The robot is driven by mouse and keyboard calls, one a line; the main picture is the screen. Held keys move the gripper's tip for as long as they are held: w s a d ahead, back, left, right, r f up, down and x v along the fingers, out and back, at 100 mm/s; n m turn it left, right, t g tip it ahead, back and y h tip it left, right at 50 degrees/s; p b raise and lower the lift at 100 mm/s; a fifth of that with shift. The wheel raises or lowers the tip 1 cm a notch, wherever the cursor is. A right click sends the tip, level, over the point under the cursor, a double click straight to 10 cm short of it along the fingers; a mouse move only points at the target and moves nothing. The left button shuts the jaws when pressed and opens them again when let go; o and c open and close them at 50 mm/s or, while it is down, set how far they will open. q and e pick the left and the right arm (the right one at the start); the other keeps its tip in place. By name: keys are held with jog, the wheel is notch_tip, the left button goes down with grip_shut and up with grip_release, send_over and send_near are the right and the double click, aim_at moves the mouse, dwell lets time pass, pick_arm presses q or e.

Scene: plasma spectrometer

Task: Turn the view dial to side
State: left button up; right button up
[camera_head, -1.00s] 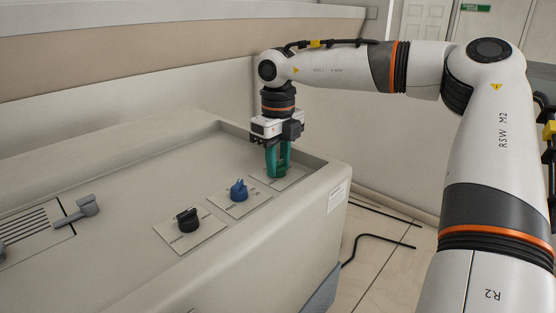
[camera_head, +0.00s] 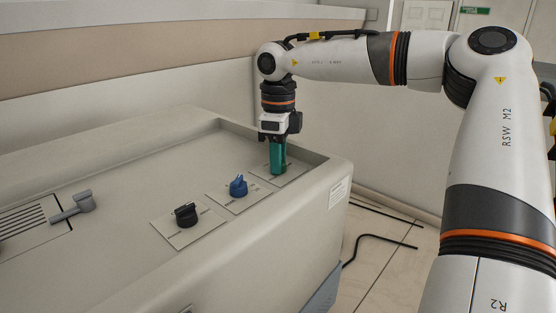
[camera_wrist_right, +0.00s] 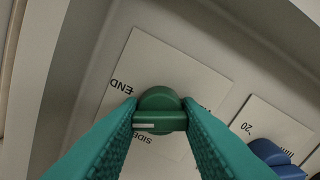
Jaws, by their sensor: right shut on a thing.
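The view dial (camera_wrist_right: 160,98) is a round green knob with a raised grip bar, on a pale plate (camera_wrist_right: 195,74) lettered END and SIDE in the right wrist view. A white mark on its bar lies on the left, between the two words, nearer SIDE. My right gripper (camera_wrist_right: 160,122) has its green fingers on both sides of the bar, shut on it. In the head view my right gripper (camera_head: 278,170) points straight down at the far right plate and hides the dial. My left gripper is not in view.
A blue dial (camera_head: 238,186) and a black dial (camera_head: 186,214) sit on plates nearer me on the beige machine. A grey lever (camera_head: 74,206) lies beside a slotted panel at left. The machine's raised rim (camera_head: 330,170) runs close right of my gripper.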

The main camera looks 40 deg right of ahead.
jog(key=n, duration=0.5)
jog(key=shift+r+n, duration=0.1)
jog(key=shift+n, duration=0.2)
jog(key=n, duration=0.6)
jog(key=shift+n, duration=0.4)
jog(key=shift+r, duration=0.1)
jog(key=o, duration=1)
jog(key=shift+c, duration=0.2)
jog(key=shift+r, duration=0.35)
notch_tip(320, 180, up, 11)
jog(key=b, duration=0.3)
